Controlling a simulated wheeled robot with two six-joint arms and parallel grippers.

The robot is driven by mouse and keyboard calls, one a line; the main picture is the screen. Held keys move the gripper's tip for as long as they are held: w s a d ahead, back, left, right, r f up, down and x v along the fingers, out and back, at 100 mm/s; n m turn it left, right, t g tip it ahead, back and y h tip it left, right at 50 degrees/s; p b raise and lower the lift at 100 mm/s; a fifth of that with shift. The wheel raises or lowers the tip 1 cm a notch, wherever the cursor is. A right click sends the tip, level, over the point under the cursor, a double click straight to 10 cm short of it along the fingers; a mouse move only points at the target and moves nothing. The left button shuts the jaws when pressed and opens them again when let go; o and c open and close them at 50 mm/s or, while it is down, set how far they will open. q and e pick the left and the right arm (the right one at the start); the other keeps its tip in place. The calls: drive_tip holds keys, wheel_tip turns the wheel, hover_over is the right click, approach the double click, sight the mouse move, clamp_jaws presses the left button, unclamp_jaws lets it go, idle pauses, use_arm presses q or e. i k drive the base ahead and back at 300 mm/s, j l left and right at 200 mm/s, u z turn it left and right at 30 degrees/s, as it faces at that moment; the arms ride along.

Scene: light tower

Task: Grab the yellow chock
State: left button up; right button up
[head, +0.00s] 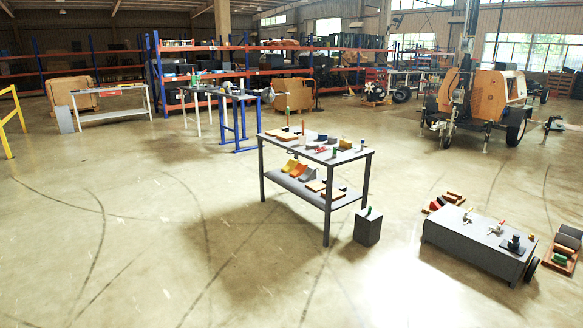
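A yellow wedge-shaped chock (290,165) sits on the lower shelf of the grey metal table (321,197) in the middle of the room. It is at the left of a row, beside an orange wedge (299,170) and a grey wedge (310,174). It is small and far off in the head view, and its lower part is hard to make out. Neither of my grippers is in view.
Small items lie on the table's top. A dark block (368,227) stands by its right leg. A low grey cart (470,244) and a crate (562,250) are at the right. Another workbench (222,93) stands behind. The floor (130,250) at front left is clear.

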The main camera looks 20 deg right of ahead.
sight(292, 163)
drive_tip(key=i, duration=1.1)
drive_tip(key=i+u, duration=0.15)
drive_tip(key=i, duration=1)
drive_tip(key=i+l, duration=0.2)
drive_tip(key=i, duration=0.9)
drive_tip(key=i+j+z, duration=0.1)
drive_tip(key=i, duration=0.45)
drive_tip(key=i+j+z, duration=0.1)
drive_tip(key=i, duration=0.45)
drive_tip(key=i+j+z, duration=0.15)
drive_tip(key=i, duration=0.4)
